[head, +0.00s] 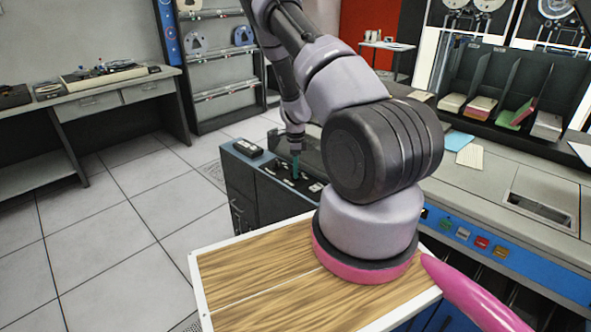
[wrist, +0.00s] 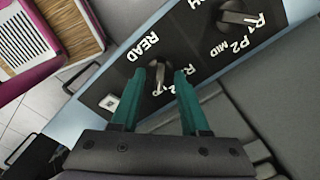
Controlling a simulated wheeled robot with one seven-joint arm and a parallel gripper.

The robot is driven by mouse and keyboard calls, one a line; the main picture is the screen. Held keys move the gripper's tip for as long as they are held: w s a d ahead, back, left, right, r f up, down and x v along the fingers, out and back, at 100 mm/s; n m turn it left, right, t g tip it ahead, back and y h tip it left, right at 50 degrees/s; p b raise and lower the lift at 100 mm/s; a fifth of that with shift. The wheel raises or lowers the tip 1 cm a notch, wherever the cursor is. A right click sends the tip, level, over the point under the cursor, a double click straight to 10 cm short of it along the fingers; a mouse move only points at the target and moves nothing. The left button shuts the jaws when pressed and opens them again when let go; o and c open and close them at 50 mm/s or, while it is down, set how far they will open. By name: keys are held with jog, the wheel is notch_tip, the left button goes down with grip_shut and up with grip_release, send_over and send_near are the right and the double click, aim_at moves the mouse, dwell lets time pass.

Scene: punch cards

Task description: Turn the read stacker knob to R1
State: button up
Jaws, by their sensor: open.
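The read stacker knob (wrist: 157,88) is a small grey knob on a black panel (wrist: 205,62), beside the white word READ, in the wrist view. Labels starting with R stand on its other side, partly hidden by a finger. My gripper (wrist: 160,76) is open, with its teal fingertips on either side of the knob. I cannot tell whether they touch it. The knob's pointer direction is not clear. In the head view, my gripper (head: 295,166) points down at the machine's dark control panel (head: 270,167); the knob is too small to make out there.
A second grey knob (wrist: 238,16), marked R1, P2 and MID, sits farther along the panel. A small white switch or button (wrist: 109,102) lies to the left. Card bins (head: 500,95) stand at the back right. A wood-topped surface (head: 250,285) is in front.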

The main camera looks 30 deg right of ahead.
jog(key=shift+f, duration=0.15)
grip_shut()
